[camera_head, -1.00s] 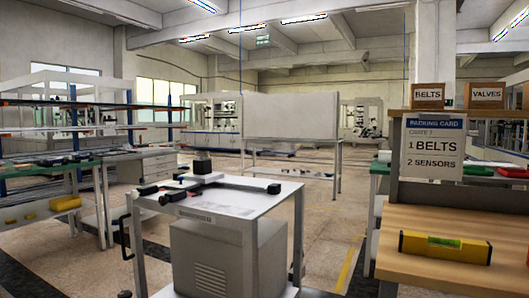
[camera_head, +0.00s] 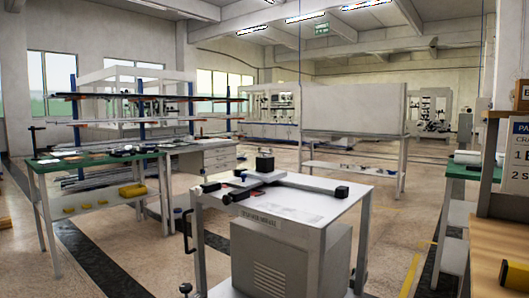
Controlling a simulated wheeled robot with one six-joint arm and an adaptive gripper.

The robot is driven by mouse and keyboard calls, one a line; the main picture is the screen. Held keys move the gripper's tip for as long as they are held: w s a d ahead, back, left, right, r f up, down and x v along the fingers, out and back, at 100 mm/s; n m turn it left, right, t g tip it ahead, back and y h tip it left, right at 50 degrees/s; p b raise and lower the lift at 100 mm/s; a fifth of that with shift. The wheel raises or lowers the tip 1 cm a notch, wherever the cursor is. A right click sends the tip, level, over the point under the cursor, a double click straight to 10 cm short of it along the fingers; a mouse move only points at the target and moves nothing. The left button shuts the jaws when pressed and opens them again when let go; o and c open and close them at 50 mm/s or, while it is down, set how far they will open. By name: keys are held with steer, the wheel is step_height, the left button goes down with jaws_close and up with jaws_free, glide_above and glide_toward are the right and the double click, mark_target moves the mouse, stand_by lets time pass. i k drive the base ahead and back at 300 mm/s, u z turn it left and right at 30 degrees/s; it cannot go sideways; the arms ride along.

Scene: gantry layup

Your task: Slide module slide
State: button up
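A slide module (camera_head: 300,183) lies on top of a white metal cart (camera_head: 305,222) in the middle of the view. It has light rails with black end pieces. A dark upright block (camera_head: 265,162) stands on a pale carriage near the rails' left part. A black end piece (camera_head: 341,192) sits at the right end of the long rail, and more black pieces lie at the left. A small label plate on the cart's front is too blurred to read surely. My gripper is not in view.
A green-topped bench (camera_head: 85,163) with small parts stands at the left. A wooden bench (camera_head: 500,245) with a yellow level (camera_head: 514,276) is at the right edge. A white panel table (camera_head: 352,108) stands behind the cart. Open floor lies between them.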

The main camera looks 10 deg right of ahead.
mark_target(264, 171)
steer(key=z, duration=0.5)
steer(key=k, duration=0.25)
steer(key=u, duration=1.85)
steer(key=i, duration=1.3)
steer(key=z, duration=0.3)
steer(key=i, duration=1)
steer(key=z, duration=0.9)
